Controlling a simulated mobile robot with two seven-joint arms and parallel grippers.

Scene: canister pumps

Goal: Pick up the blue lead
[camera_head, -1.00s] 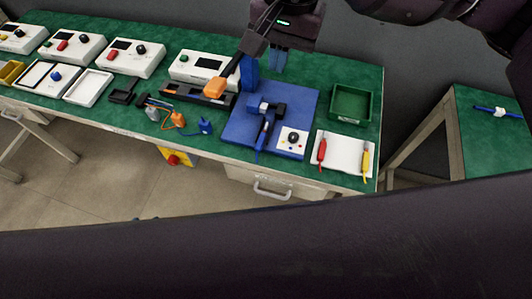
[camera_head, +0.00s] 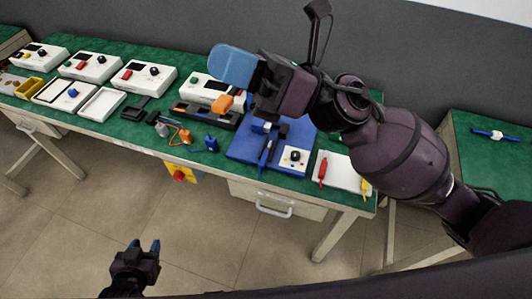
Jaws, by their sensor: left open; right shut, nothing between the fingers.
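A thin blue lead (camera_head: 266,153) appears to lie across the blue pump base (camera_head: 241,150) on the green bench, left of its white dial panel. My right gripper (camera_head: 233,67) comes in from the right, above the back of the bench. Its blue fingers are shut and empty, pointing left. It is apart from the blue lead in the picture, and its arm covers the back right of the bench. My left gripper (camera_head: 146,246) is low at the front left, over the floor. It is open and empty, well away from the bench.
A blue connector (camera_head: 211,143) lies left of the pump base. White instrument boxes (camera_head: 148,79) line the left. A side table (camera_head: 493,160) stands at right.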

